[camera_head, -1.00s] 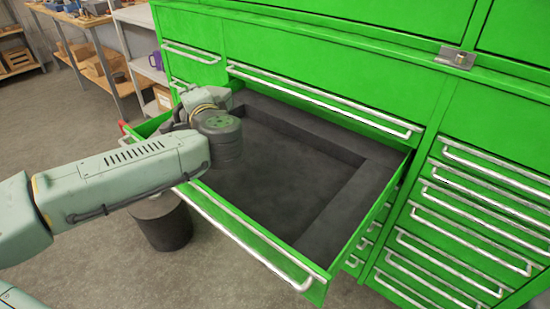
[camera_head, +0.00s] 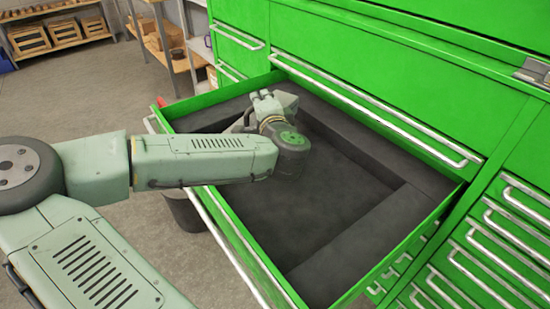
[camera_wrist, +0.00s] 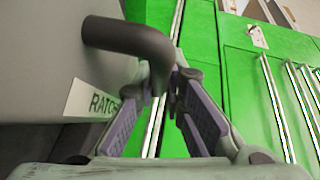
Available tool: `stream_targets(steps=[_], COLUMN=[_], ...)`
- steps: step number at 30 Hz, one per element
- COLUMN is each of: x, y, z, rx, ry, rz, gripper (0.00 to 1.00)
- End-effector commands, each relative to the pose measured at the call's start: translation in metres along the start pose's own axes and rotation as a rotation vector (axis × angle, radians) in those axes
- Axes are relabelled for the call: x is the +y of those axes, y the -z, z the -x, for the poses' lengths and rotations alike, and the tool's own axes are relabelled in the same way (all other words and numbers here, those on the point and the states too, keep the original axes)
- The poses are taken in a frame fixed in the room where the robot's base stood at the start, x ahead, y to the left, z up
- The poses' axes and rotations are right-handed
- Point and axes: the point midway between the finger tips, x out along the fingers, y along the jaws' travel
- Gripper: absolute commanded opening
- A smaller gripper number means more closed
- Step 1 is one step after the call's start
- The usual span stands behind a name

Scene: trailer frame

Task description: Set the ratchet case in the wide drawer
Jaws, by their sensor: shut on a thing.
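The ratchet case (camera_wrist: 45,55) is a grey box at the left of the wrist view, with a white label (camera_wrist: 92,101) partly reading "RATC". Its dark curved handle (camera_wrist: 128,38) runs between the fingers of my gripper (camera_wrist: 163,88), which is shut on it. The wide drawer (camera_head: 345,195) is pulled out, green with a dark grey lining and raised dark blocks along its inner sides. In the head view my arm reaches over its left part. My gripper and the case are mostly hidden there behind my wrist, so I cannot tell whether the case touches the drawer floor.
The green cabinet (camera_head: 390,60) stands behind the drawer, with more narrow drawers (camera_head: 490,245) at the right. The drawer's middle and right look empty. A wooden-topped bench (camera_head: 165,40) and a shelf with wooden boxes (camera_head: 55,35) stand at the back left.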

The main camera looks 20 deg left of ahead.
Motion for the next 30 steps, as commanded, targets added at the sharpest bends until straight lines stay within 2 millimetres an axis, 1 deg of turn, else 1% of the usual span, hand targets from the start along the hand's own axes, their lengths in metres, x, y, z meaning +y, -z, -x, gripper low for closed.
stream_targets(steps=[3,6,11,18,21,27,30], x=[0.019,0.033,0.046,0.077,0.081,0.081,0.085], y=[-0.002,-0.004,-0.007,-0.011,-0.013,-0.013,-0.013], z=[-0.003,-0.004,-0.006,-0.011,-0.011,-0.011,-0.012], rx=[0.000,0.002,0.000,0.001,0.000,0.000,0.000], ry=[0.001,0.001,0.001,0.002,0.004,0.004,0.003], rz=[-0.003,-0.001,-0.001,-0.001,0.000,0.000,0.001], gripper=[0.00,0.00,0.00,0.00,0.00,0.00,0.00])
